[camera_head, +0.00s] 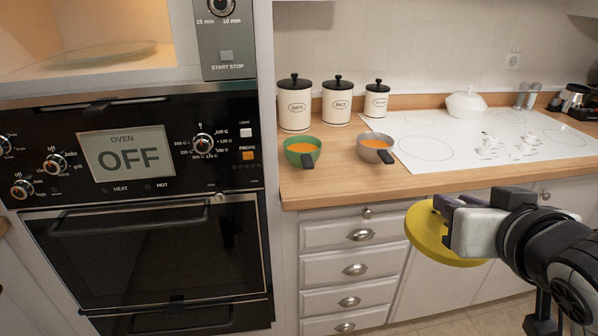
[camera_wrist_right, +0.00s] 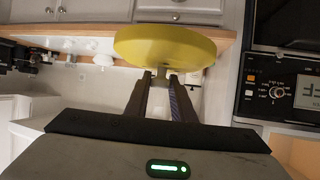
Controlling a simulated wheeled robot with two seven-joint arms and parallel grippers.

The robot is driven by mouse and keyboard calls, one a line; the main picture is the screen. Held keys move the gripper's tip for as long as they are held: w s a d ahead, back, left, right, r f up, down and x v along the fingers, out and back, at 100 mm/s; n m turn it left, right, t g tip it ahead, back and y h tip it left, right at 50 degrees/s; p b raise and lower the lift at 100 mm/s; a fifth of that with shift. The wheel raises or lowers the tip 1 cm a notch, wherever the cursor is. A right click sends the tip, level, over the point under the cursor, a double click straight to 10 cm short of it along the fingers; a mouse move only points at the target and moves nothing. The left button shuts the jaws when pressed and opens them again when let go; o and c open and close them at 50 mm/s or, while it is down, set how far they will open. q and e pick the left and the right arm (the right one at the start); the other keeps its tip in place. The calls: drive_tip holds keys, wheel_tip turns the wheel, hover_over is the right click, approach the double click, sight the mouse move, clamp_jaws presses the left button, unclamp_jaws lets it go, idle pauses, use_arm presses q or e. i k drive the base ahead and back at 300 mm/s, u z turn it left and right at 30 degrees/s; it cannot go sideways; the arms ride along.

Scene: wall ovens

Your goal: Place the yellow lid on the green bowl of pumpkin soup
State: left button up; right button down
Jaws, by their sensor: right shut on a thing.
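The yellow lid (camera_head: 425,232) is a round disc held in front of the drawers, below the counter's edge. My right gripper (camera_head: 450,212) is shut on the yellow lid, near its middle. In the right wrist view the lid (camera_wrist_right: 165,46) sits at the fingertips (camera_wrist_right: 162,78). The green bowl (camera_head: 316,146) of orange soup stands on the wooden counter near its left end, open on top, with a dark handle toward the front. The lid is apart from it, to the right and nearer to me. My left gripper is not in view.
A grey bowl of orange soup (camera_head: 386,150) stands right of the green one. Lidded canisters (camera_head: 295,108) stand behind both. A white cooktop (camera_head: 440,150) with shakers lies to the right. The oven (camera_head: 140,160) is at left. Bare wood (camera_head: 340,178) lies in front of the bowls.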

sight(301, 147)
drive_tip(key=z, duration=0.5)
drive_tip(key=k, duration=0.15)
drive_tip(key=u, duration=0.85)
drive_tip(key=i, duration=1.5)
